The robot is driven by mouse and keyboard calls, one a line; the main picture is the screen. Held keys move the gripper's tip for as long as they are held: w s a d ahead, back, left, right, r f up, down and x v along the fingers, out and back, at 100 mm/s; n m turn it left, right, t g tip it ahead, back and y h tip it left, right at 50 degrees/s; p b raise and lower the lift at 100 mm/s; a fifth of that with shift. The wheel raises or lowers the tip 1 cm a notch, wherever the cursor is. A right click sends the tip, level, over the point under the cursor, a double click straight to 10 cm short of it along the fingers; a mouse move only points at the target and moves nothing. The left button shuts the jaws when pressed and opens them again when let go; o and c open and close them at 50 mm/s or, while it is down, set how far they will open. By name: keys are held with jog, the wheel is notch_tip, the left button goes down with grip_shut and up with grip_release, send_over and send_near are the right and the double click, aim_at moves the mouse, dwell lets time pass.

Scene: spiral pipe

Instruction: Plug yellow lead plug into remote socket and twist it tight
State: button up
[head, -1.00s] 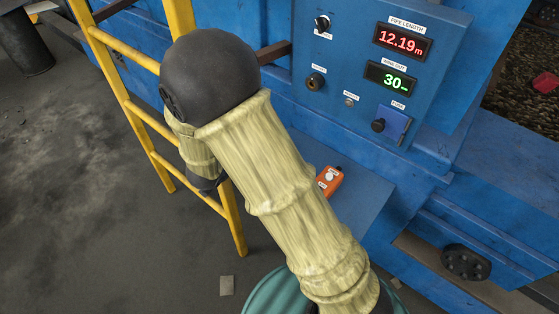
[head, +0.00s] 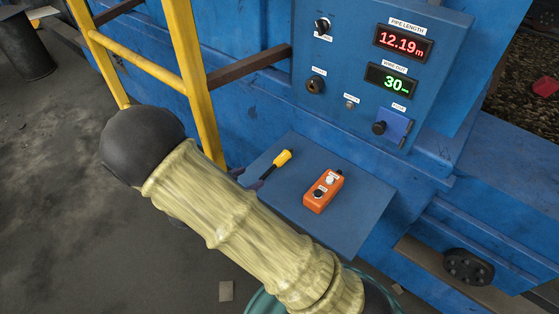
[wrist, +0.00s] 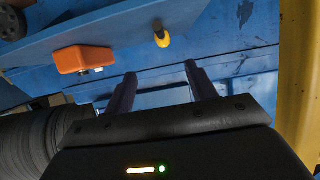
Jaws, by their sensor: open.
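The yellow lead plug (head: 283,158) lies on the blue shelf with a short dark part trailing to the lower left. In the wrist view the yellow plug (wrist: 162,39) is beyond the fingertips, near the shelf edge. My gripper (wrist: 160,72) is open and empty, its two dark fingers apart and not touching the plug. A round dark socket (head: 316,86) with a brass-coloured centre is on the control panel, apparently empty. Its label is too small to read surely, so I cannot confirm it is the remote socket.
An orange two-button box (head: 323,191) sits on the shelf (head: 360,205) right of the plug. The panel (head: 350,60) above carries displays, a top-left knob and a fuse unit (head: 393,128). A yellow ladder (head: 190,60) stands close on the left.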

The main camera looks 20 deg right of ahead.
aim_at(276, 163)
jog(key=p+x, duration=0.1)
jog(key=x, duration=0.8)
jog(key=shift+w+d+f+p, duration=0.1)
jog(key=shift+w+d+p, duration=0.15)
jog(key=shift+w+p, duration=0.05)
jog(key=shift+a+f, duration=0.1)
jog(key=shift+a, duration=0.15)
jog(key=shift+s, duration=0.15)
jog(key=shift+d, duration=0.45)
jog(key=p+x, duration=0.1)
jog(key=x, duration=0.1)
jog(key=p+x, duration=0.1)
jog(key=x, duration=0.1)
jog(key=shift+w+a, duration=0.1)
jog(key=shift+w, duration=0.25)
jog(key=shift+w+f, duration=0.15)
